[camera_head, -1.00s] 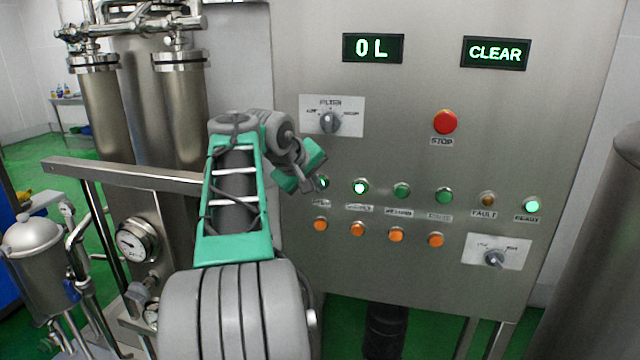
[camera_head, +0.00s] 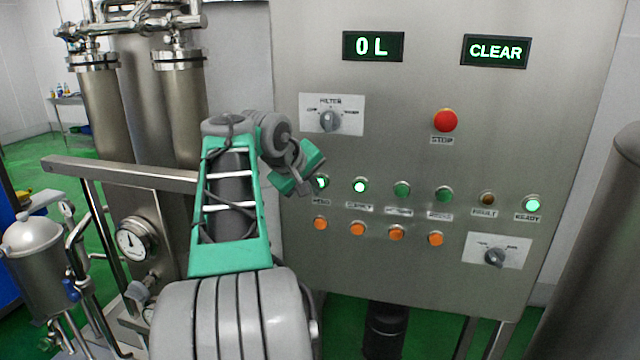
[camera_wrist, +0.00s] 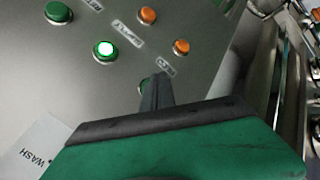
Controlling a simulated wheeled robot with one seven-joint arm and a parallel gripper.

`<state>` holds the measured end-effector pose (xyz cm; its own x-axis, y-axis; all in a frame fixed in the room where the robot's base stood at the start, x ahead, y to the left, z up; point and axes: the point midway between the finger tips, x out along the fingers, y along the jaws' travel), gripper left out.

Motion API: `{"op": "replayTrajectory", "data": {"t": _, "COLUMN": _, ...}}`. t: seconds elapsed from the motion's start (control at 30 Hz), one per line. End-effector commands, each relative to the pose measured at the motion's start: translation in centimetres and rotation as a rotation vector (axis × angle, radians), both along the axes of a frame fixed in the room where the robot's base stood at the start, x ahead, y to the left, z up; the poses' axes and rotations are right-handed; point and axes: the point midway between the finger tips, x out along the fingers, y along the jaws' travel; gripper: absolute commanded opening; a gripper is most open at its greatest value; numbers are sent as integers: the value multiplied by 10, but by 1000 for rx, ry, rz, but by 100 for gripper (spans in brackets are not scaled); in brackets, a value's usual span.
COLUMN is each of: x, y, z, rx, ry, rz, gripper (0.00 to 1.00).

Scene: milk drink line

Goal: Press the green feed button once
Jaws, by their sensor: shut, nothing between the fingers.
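The green feed button (camera_head: 322,182) is the leftmost in the upper row on the steel panel. In the head view its face shows bright green, just right of my gripper (camera_head: 308,182). In the wrist view the feed button (camera_wrist: 145,85) is partly hidden behind my fingertips (camera_wrist: 158,78), and only a dark green edge shows. My gripper is shut and empty, with its fingers pointing at the panel close to this button. I cannot tell whether the tips touch it. A label (camera_head: 321,201) sits below the button.
A second lit green button (camera_head: 360,186) sits right of the feed button, with more green buttons beyond. Orange buttons (camera_head: 320,223) line the row below. A red stop button (camera_head: 445,120) and selector knob (camera_head: 330,120) are above. Displays read "0 L" (camera_head: 373,47) and "CLEAR" (camera_head: 495,52).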

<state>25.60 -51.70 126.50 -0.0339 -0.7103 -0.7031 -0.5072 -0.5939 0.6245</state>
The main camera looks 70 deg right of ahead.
Motion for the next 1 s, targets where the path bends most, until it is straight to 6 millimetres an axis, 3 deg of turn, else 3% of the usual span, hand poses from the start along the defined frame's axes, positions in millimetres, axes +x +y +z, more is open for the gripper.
{"op": "replayTrajectory", "data": {"t": 0.5, "x": -6, "y": 46, "z": 0, "rx": -1, "ry": 0, "rz": 2, "gripper": 0}}
{"op": "replayTrajectory", "data": {"t": 1.0, "x": -8, "y": 49, "z": 0, "rx": 0, "ry": 0, "rz": 0, "gripper": 0}}
